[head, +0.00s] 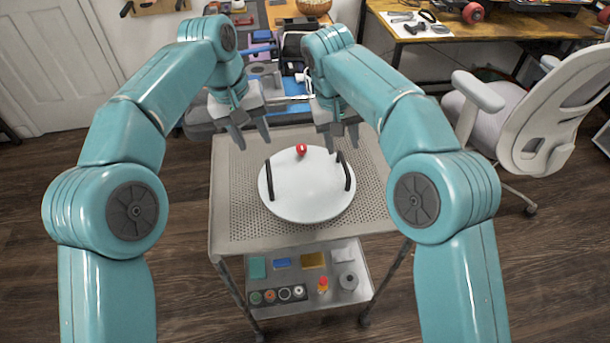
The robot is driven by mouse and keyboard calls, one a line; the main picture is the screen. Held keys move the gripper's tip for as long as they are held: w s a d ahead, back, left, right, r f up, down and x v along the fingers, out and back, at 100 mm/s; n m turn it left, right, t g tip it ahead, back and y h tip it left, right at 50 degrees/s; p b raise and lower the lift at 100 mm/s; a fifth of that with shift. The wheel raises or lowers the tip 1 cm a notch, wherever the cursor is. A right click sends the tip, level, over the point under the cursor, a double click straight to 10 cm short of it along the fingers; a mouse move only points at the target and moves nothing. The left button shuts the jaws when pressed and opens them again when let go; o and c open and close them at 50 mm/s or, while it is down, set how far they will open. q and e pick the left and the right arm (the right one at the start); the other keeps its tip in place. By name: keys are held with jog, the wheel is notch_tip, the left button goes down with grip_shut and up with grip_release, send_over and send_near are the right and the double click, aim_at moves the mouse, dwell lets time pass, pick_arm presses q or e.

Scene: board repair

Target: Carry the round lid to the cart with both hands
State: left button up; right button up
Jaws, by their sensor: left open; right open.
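The round white lid (308,200) lies flat on the perforated top of the grey cart (232,205). It has two black handles, one on its left side (269,180) and one on its right side (347,176). A small red knob or ball (301,150) shows at its far edge. My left gripper (254,142) is open and empty, above the cart beyond the left handle. My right gripper (341,143) is open, above the lid's far right edge. Its fingers overlap the top of the right handle in the picture, and I cannot tell whether they touch it.
The cart's lower shelf (300,310) holds small coloured boxes, rolls and a bottle. A cluttered workbench stands beyond the cart. A wooden desk (490,27) and a grey-white office chair (540,120) stand at the right. The wooden floor at the left is clear.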

jog(key=shift+a+r, duration=0.25)
jog(key=shift+r, duration=1)
